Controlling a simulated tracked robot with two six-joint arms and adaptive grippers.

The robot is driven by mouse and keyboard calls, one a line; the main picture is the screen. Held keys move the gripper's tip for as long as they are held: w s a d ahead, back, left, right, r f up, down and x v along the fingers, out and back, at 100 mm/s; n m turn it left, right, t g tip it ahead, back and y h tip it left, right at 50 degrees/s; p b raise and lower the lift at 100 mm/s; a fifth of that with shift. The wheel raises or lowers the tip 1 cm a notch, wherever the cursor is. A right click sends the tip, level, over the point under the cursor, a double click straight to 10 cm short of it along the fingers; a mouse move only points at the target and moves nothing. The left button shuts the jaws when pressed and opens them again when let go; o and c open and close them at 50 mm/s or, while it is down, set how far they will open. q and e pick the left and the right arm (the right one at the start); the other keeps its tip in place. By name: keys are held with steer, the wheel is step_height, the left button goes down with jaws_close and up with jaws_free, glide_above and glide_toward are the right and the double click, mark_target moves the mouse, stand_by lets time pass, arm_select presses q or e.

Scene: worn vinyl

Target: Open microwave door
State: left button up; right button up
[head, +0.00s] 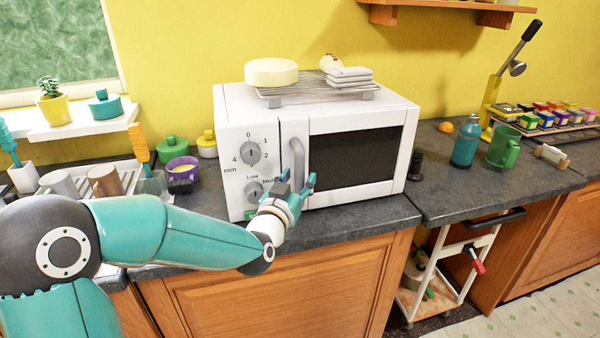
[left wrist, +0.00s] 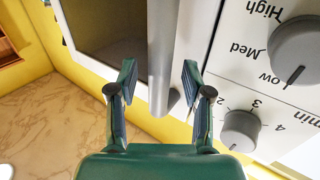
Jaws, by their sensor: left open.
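The white microwave (head: 360,202) stands on the dark counter, and its door (head: 352,158) with a dark window looks shut. The grey vertical door handle (head: 297,158) is at the door's left side, beside the control panel. My left gripper (head: 297,184) is open at the lower part of the handle. In the left wrist view, my left gripper (left wrist: 159,68) has one finger on each side of the handle (left wrist: 162,40), with gaps showing. The two dials (head: 252,153) are left of the handle. My right gripper is not in view.
A wire rack (head: 305,92) with a round cream item (head: 271,72) and folded cloths (head: 350,75) is on top of the microwave. A purple bowl (head: 183,168) stands to the left. A teal bottle (head: 465,142) and green mug (head: 503,147) stand to the right. Counter before the door is clear.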

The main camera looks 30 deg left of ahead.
arm_select(q)
steer(key=shift+x, duration=0.8)
jaws_close()
